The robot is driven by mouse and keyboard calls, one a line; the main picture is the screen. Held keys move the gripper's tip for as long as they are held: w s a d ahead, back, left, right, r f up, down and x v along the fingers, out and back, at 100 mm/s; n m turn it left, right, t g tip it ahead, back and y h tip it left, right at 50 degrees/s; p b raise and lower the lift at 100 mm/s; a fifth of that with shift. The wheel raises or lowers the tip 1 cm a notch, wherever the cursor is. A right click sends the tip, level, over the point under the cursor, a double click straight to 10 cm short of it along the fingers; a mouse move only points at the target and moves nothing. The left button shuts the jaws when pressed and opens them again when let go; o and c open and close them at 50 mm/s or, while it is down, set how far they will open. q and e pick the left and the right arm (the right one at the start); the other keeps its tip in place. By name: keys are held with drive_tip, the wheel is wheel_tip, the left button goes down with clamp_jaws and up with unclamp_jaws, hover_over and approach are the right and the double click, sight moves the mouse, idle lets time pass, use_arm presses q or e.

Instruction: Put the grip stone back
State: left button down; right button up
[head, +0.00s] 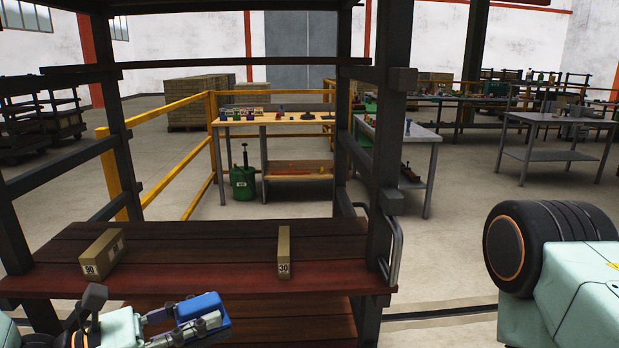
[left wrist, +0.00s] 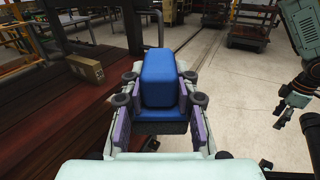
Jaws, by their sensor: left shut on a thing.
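The grip stone, a blue block with rounded edges (head: 202,306), is held in my left gripper (head: 184,323) at the lower left of the head view, in front of the dark wooden shelf (head: 190,250). In the left wrist view the blue block (left wrist: 158,80) sits upright between the two purple-padded fingers of the left gripper (left wrist: 155,118), which are shut on its sides. A tan block marked 90 (head: 102,254) lies at the left of the shelf, and a narrow tan block marked 30 (head: 284,252) stands near its right part.
Dark posts (head: 384,160) and a crossbar frame the shelf. A grey bent handle (head: 396,245) is at its right end. Bare shelf board lies between the two tan blocks. Yellow rails (head: 211,140) and a wooden workbench (head: 262,121) stand behind.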

use_arm(q)
drive_tip(key=s+a+f+t+b, duration=0.1)
drive_tip(key=s+f+b, duration=0.3)
drive_tip(key=f, duration=0.7)
drive_tip(key=shift+s+a+f+n+y, duration=0.15)
drive_tip(key=shift+f+n+y, duration=0.15)
drive_tip(key=shift+f, duration=0.05)
use_arm(e)
wheel_tip(320, 180, down, 5)
drive_tip(key=shift+r, duration=0.1)
drive_tip(key=shift+c, duration=0.4)
